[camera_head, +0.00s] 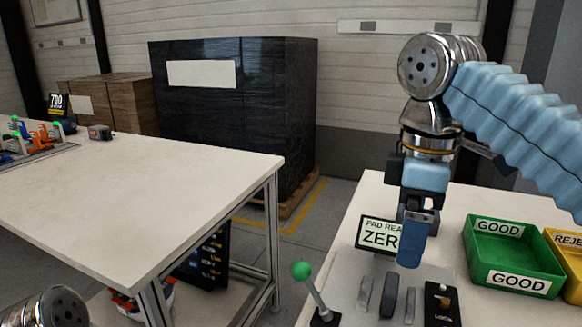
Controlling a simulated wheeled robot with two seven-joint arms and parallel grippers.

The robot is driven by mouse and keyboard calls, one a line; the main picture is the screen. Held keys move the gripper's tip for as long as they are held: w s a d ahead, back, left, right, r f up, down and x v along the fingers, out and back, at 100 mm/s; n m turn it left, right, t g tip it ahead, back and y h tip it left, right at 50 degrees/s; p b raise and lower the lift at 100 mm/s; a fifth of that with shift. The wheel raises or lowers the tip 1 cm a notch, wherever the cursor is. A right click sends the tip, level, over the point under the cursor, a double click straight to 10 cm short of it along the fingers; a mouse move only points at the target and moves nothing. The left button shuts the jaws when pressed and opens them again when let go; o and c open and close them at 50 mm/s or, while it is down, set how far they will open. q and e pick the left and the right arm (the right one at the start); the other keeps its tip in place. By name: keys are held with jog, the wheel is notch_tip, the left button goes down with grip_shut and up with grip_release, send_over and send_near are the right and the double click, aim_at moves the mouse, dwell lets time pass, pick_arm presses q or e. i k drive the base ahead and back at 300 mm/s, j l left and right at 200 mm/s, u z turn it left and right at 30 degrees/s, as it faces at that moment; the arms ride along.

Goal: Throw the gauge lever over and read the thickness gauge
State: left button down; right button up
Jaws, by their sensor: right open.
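The gauge lever, a metal rod with a green ball knob (302,270), leans up and left from a black base on the right table. The thickness gauge's display (376,238) stands behind it. Its readable text is "PAD REA" and "ZER"; my right gripper hides the rest. My right gripper (410,258) points down in front of the display's right part, to the right of the lever and apart from it. It is open, and nothing shows held in it. Of my left arm only a metal joint shows at the bottom left; its gripper is out of frame.
Grey and dark upright blocks (388,296) and a black panel with a brass knob (442,302) stand below my right gripper. A green GOOD bin (514,256) and a yellow bin (567,262) stand at right. The left table (150,190) is mostly clear.

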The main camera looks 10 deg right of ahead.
aim_at(301, 271)
jog(key=k+j, duration=0.8)
